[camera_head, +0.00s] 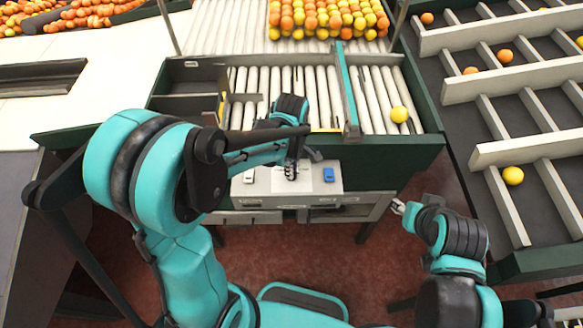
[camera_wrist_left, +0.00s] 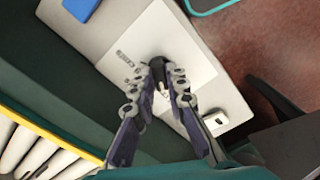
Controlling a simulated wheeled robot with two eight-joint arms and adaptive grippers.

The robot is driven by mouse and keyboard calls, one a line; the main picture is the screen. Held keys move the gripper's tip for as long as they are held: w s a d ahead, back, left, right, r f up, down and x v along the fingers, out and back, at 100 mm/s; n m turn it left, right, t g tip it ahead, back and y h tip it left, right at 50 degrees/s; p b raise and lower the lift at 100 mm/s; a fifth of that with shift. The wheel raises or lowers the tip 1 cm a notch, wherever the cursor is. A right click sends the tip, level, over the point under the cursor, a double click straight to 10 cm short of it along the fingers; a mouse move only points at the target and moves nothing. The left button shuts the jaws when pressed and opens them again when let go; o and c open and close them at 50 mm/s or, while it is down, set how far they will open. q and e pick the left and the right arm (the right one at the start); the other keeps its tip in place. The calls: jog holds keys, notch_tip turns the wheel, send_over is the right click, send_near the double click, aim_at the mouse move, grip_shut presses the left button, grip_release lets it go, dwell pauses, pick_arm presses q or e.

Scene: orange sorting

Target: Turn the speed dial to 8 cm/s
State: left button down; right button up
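The control panel (camera_head: 318,186) is a pale box on the front of the green-framed machine. In the left wrist view its light plate (camera_wrist_left: 190,50) carries the dark speed dial (camera_wrist_left: 158,62), with a small pale mark beside it. My left gripper (camera_head: 291,172) is over the panel; in the left wrist view its two fingertips (camera_wrist_left: 167,72) are close together at the dial. The fingers partly cover the dial, so contact and the dial's setting cannot be read. My right gripper (camera_head: 398,206) is low on the right, apart from the panel; its opening is too small to judge.
A blue switch (camera_head: 328,174) and a white switch (camera_head: 249,176) flank the dial. Behind the panel are the rollers (camera_head: 375,95), with a yellow orange (camera_head: 399,114) on them. Sorting lanes (camera_head: 490,97) stand at the right. The red floor is open in front.

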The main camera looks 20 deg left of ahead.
pick_arm(q)
jog(key=shift+m, duration=0.3)
jog(key=m+b, duration=0.1)
jog(key=m, duration=0.3)
jog(key=shift+m, duration=0.3)
jog(key=m+b, duration=0.1)
jog(key=m, duration=0.5)
jog(key=m+b, duration=0.1)
jog(key=m, duration=0.5)
jog(key=shift+m, duration=0.3)
jog(key=m, duration=0.6)
dwell(0.3)
jog(key=c, duration=1.5)
grip_release()
jog(key=shift+c, duration=0.2)
